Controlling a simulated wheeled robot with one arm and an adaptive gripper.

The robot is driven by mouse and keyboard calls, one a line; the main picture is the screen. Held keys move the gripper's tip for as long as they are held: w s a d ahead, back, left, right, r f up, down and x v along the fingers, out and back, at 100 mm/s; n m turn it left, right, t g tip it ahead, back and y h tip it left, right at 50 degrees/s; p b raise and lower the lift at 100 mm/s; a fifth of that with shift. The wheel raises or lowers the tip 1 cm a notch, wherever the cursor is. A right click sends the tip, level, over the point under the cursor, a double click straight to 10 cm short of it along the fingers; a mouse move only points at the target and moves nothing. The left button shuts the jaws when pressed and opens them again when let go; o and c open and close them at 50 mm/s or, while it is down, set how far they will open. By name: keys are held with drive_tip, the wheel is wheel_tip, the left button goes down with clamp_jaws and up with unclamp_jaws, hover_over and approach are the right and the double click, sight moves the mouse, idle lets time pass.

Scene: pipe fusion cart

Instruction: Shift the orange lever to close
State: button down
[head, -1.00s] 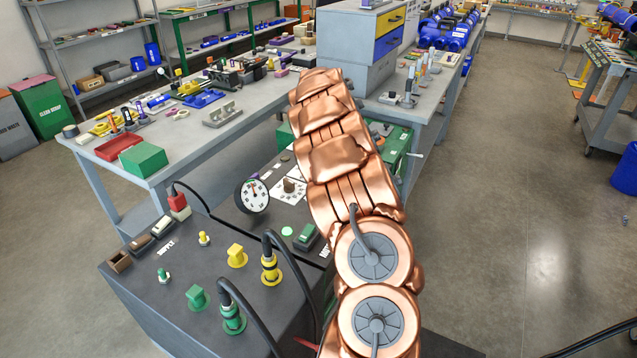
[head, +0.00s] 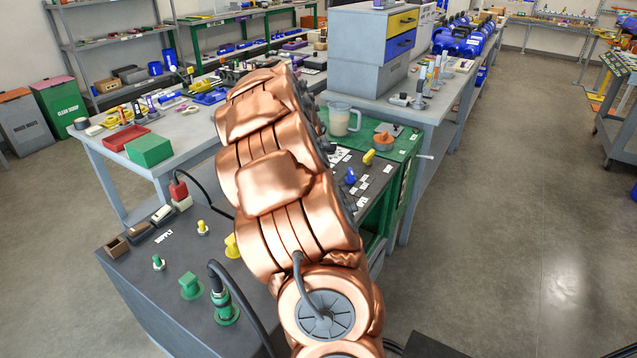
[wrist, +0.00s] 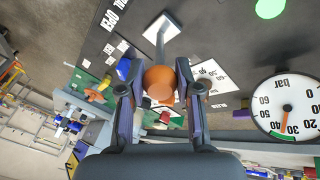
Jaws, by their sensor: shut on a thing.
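In the wrist view, the orange round knob (wrist: 158,83) of the lever sits between the two fingers of my gripper (wrist: 157,85). The fingers are closed on its sides. A grey lever arm (wrist: 161,30) runs from the knob toward the top of the picture, over a white plate. The printed word OPEN (wrist: 115,15) is on the dark panel, up and left of the knob. In the head view, my copper-coloured arm covers the lever and my gripper.
A bar gauge (wrist: 287,106) stands right of my gripper in the wrist view. In the head view, a green plug with a black hose (head: 222,300) rises at the panel's front. Blue (head: 350,176) and yellow (head: 369,157) knobs and a clear jug (head: 343,118) are right of my arm.

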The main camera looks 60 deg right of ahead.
drive_tip(key=shift+a+f, duration=0.15)
drive_tip(key=c, duration=0.8)
unclamp_jaws()
drive_tip(key=shift+o, duration=0.2)
drive_tip(key=shift+r, duration=0.2)
drive_tip(key=v, duration=1.1)
drive_tip(key=shift+a+r, duration=0.25)
drive_tip(key=shift+a, duration=0.05)
